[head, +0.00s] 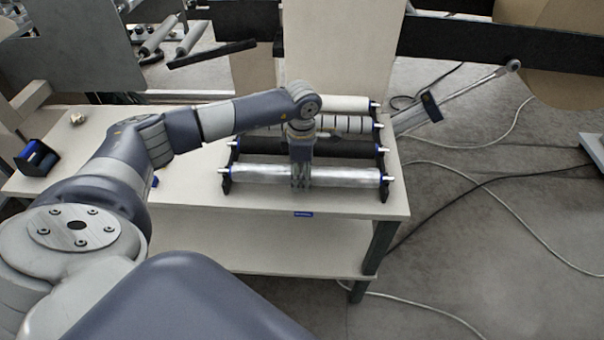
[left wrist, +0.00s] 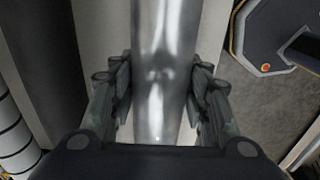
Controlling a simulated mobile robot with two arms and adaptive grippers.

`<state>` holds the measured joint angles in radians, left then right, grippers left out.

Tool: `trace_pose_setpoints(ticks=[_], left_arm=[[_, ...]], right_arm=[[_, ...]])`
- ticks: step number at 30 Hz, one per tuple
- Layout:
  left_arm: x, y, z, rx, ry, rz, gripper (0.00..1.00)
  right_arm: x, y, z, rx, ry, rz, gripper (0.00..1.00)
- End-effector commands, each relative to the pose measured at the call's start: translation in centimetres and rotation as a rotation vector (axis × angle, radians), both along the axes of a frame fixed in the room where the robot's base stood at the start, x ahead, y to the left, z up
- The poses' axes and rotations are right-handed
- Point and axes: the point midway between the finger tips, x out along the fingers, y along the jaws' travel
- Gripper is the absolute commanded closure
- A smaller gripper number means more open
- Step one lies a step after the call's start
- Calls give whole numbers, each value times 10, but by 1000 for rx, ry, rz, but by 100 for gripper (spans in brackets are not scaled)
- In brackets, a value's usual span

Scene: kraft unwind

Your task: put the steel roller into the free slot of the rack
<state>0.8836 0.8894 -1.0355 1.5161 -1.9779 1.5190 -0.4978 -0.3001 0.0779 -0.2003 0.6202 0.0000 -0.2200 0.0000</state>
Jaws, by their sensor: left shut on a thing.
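The steel roller (head: 346,174), shiny and silver, lies level across the front of the rack (head: 383,170) in the head view. Its ends are at the two front end holders, which have blue parts. I cannot tell whether the ends rest fully in the slot or sit slightly above it. My left gripper (head: 300,183) points down and is shut around the roller's middle. In the left wrist view the steel roller (left wrist: 160,40) runs between the two fingers (left wrist: 160,85). My right gripper is not in view.
Behind the steel roller the rack holds a black roller (head: 350,149), a striped roller (head: 350,124) and a pale roller (head: 345,103). The rack stands on a cream table (head: 190,200). A dark blue-black box (head: 37,158) is at the table's left end. Cables (head: 470,175) lie on the floor at right.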

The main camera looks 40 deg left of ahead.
Motion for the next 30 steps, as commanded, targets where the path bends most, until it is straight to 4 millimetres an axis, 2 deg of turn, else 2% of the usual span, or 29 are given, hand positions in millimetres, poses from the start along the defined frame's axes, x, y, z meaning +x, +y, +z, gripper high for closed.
trace_pose_setpoints(ticks=[1, 3, 12, 16, 20, 30], left_arm=[[1, 0, 1, -1, -2, 0, 50], [0, 0, 1, -1, -2, 0, 34], [-1, 0, -2, 0, 4, 0, 33], [0, 0, 4, 0, 1, 0, 33], [0, 0, 23, 0, -1, -1, 33], [1, 0, 94, 0, -4, 0, 33]], right_arm=[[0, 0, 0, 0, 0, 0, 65], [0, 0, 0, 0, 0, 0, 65], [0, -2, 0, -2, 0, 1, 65], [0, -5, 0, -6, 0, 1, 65], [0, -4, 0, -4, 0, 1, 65], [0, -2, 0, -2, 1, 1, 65]])
